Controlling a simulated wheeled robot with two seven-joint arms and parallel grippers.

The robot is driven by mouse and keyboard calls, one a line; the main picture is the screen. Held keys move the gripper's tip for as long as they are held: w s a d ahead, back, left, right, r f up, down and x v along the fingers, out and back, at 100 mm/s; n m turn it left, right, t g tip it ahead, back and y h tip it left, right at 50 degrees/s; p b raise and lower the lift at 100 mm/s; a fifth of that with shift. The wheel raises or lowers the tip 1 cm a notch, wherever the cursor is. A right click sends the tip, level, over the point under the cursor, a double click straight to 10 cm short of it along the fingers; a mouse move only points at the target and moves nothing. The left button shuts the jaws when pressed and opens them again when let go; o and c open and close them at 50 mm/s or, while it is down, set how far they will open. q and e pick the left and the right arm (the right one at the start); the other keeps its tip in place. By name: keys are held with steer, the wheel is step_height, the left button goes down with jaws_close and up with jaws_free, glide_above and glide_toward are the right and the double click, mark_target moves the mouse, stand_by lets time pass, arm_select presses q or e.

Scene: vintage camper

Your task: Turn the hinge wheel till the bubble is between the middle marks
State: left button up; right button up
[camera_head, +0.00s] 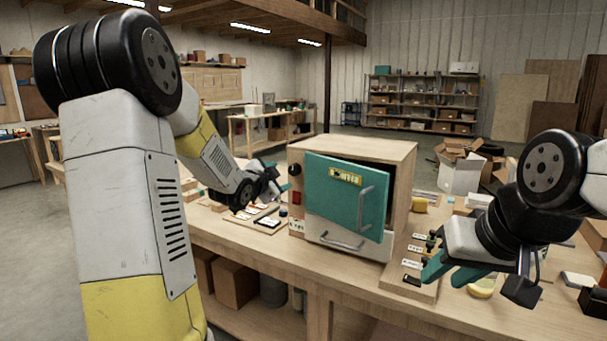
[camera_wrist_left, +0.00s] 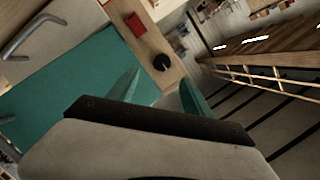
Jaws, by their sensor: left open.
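A wooden box with a teal door (camera_head: 340,190) stands on the workbench; the door carries a yellow label and a metal handle. A black knob (camera_head: 295,169) sits on the box's left front frame, above a red piece (camera_head: 296,198). My left gripper (camera_head: 280,177) is open beside this frame. In the left wrist view, its teal fingers (camera_wrist_left: 158,92) are apart with nothing between them, and the black knob (camera_wrist_left: 162,62) lies just beyond them. My right gripper (camera_head: 452,272) is open above a labelled board (camera_head: 425,292). I cannot make out a bubble, its marks or a hinge wheel.
Flat labelled items (camera_head: 262,219) lie left of the box. A yellow object (camera_head: 481,288) lies under my right gripper, and another (camera_head: 419,204) stands behind the board. Cardboard boxes (camera_head: 461,170) stand behind on the right. A metal handle (camera_head: 342,241) sticks out low on the box front.

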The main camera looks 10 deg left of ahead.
mark_target(293, 171)
arm_select(q)
steer(key=w+m, duration=0.1)
steer(key=w, duration=0.2)
steer(key=w+d+f+t+h, duration=0.1)
steer(key=w, duration=0.3)
steer(key=w+f+m+h, duration=0.1)
steer(key=w, duration=0.2)
steer(key=shift+w+d+m+t, duration=0.2)
steer(key=shift+w+m+t, duration=0.1)
steer(key=shift+w+t, duration=0.1)
jaws_close()
